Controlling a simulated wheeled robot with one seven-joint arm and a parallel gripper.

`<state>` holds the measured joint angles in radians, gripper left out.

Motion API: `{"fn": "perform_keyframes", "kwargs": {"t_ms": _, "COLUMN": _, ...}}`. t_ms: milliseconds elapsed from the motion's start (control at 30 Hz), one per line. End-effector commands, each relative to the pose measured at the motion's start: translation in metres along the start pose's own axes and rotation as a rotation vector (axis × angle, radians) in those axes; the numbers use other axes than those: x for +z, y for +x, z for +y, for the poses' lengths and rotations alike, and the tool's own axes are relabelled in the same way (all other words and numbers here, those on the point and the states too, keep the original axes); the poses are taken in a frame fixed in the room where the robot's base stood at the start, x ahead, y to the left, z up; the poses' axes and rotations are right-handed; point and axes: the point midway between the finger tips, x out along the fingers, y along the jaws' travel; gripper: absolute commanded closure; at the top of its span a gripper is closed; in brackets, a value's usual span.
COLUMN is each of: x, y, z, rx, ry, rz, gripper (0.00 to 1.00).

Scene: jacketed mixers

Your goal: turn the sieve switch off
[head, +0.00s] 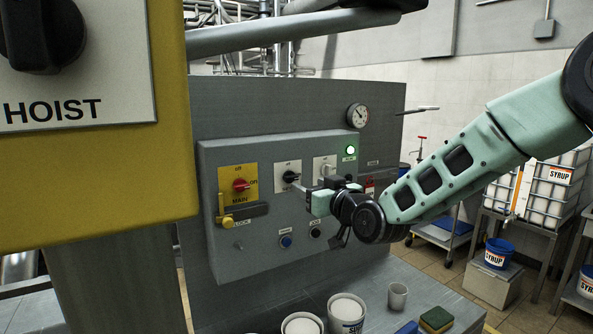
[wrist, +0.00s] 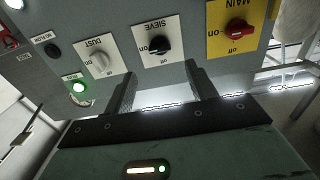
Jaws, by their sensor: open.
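The sieve switch (wrist: 161,46) is a black rotary knob on a white plate marked SIEVE, with "on" at one side and "off" at another. Its handle appears to lie toward "on". In the head view the black knob (head: 290,177) sits on the grey control panel, right of the red main switch. My gripper (wrist: 163,88) is open and empty, its two dark fingers spread with the sieve plate beyond the gap between them. The fingers look short of the knob, not touching it. In the head view my gripper (head: 312,196) is just right of and below the knob.
The red MAIN switch (wrist: 236,28) and pale DUST switch (wrist: 99,60) flank the sieve switch. A green lamp (wrist: 78,87) is lit. A yellow lock lever (head: 228,222) juts from the panel (head: 268,255). The yellow HOIST box (head: 95,175) stands close at left.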

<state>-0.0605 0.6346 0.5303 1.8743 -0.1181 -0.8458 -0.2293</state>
Motion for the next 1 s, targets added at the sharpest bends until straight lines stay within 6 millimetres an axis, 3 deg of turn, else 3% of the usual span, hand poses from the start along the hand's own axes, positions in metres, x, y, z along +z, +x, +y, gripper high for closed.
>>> {"fn": "perform_keyframes", "kwargs": {"t_ms": 200, "x": -0.004, "y": 0.041, "z": 0.000, "rx": 0.000, "ry": 0.002, "rz": -0.001, "gripper": 0.44}}
{"fn": "perform_keyframes", "kwargs": {"t_ms": 400, "x": -0.002, "y": 0.067, "z": 0.000, "rx": 0.000, "ry": 0.001, "rz": -0.001, "gripper": 0.44}}
{"fn": "perform_keyframes", "kwargs": {"t_ms": 867, "x": 0.000, "y": 0.077, "z": 0.000, "rx": 0.000, "ry": -0.001, "rz": -0.001, "gripper": 0.44}}
{"fn": "perform_keyframes", "kwargs": {"t_ms": 1000, "x": 0.000, "y": 0.077, "z": 0.000, "rx": 0.000, "ry": -0.001, "rz": -0.001, "gripper": 0.83}}
